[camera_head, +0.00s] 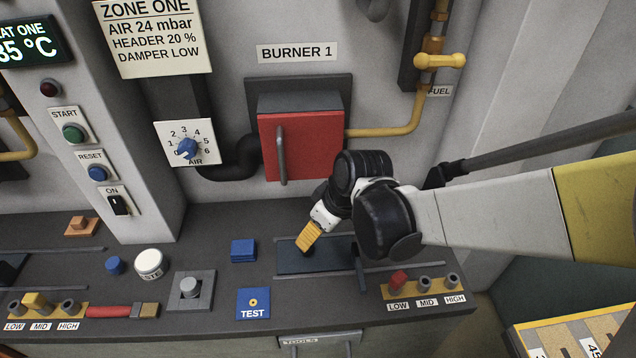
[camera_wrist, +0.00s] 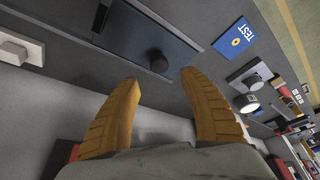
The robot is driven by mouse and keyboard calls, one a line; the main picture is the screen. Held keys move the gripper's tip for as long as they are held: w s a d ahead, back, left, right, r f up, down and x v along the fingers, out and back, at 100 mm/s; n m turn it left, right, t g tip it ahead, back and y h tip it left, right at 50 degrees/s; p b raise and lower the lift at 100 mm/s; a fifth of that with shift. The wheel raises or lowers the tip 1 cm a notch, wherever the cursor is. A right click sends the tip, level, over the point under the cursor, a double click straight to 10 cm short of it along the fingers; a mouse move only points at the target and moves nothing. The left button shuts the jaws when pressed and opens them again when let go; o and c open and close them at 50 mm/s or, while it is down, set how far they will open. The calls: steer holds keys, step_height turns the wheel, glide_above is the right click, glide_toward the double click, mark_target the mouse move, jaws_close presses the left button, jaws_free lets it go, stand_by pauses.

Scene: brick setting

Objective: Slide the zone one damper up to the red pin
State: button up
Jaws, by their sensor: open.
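The damper (camera_head: 330,262) is a dark blue plate in a track on the console, in the middle of the head view. In the wrist view the dark plate (camera_wrist: 120,35) bears a round black knob (camera_wrist: 157,61). My gripper (camera_head: 304,250) is over the plate's left part, and in the head view it largely hides the knob. In the wrist view my gripper (camera_wrist: 159,79) has its yellow fingers apart and empty, with the knob just beyond the gap between the tips. The red pin (camera_head: 398,279) stands at LOW, right of the plate, beside grey MID and HIGH pins.
A blue block (camera_head: 243,250) and the blue TEST plate (camera_head: 253,303) lie left of the track. A grey button box (camera_head: 191,290) stands further left. The red burner door (camera_head: 300,145) with its handle is behind my gripper. A drawer handle (camera_head: 320,339) juts out at the front.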

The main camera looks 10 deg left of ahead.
mark_target(318, 264)
steer(key=b+x, duration=0.2)
steer(key=x, duration=0.6)
steer(key=shift+w+f+b, duration=0.1)
steer(key=shift+f+b, duration=0.1)
steer(key=shift+b, duration=0.15)
jaws_close()
steer(key=shift+d, duration=0.1)
